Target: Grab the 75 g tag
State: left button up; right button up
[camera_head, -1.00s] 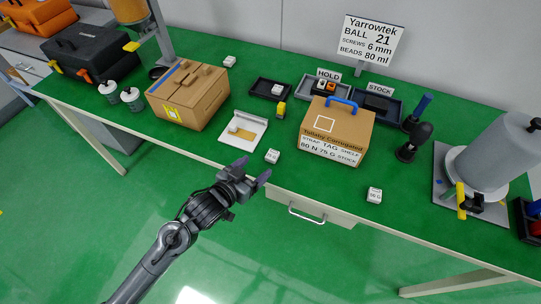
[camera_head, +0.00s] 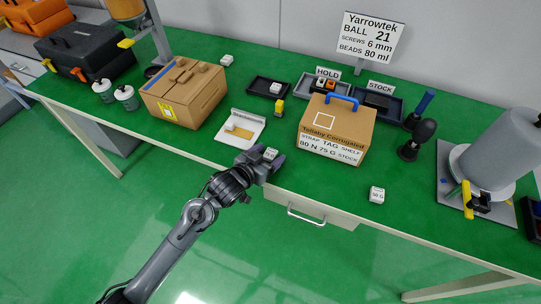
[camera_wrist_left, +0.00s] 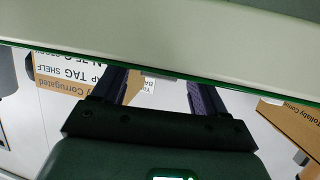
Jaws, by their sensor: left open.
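A small white block (camera_head: 271,154) stands near the front edge of the green table; its printed label is too small to read surely. My left gripper (camera_head: 262,161) is open at that edge, its fingers on either side of the block and partly hiding it. I cannot tell whether they touch it. The left wrist view shows the two dark fingers (camera_wrist_left: 160,90) apart, with a partly hidden pale thing between them. Another small white block (camera_head: 377,194), labelled 50 G, sits further right. My right gripper is not in view.
A cardboard box (camera_head: 338,128) with a blue handle and a label reading "TAG" and "75 G" stands just behind, to the right. A white tray (camera_head: 254,124) lies behind to the left. A larger carton (camera_head: 187,98) is further left. A drawer handle (camera_head: 305,216) juts out below the edge.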

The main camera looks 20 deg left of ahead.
pick_arm(q)
jog(key=shift+c, duration=0.2)
jog(key=c, duration=1.1)
jog(key=shift+r, duration=0.1)
